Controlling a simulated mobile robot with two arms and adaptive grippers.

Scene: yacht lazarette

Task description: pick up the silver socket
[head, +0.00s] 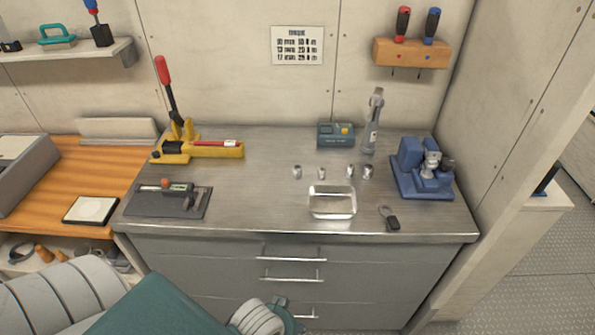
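Several small silver sockets stand apart in a loose row on the metal worktop: one at the left (297,172), one beside it (321,172), one further right (349,169) and a wider one at the right end (368,171). They look alike in colour; their sizes differ slightly and any markings are too small to read. A clear shallow tray (333,213) sits just in front of them. Part of my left arm shows at the lower left, below the worktop, but its gripper is out of view. My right gripper is also out of view.
A teal box (336,135) and an upright grey tool (374,122) stand behind the sockets. A blue vise-like device (422,170) is at right, a dark key fob (391,219) in front. A yellow lever tool (197,150) and dark plate (167,202) are left. The worktop's centre-left is clear.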

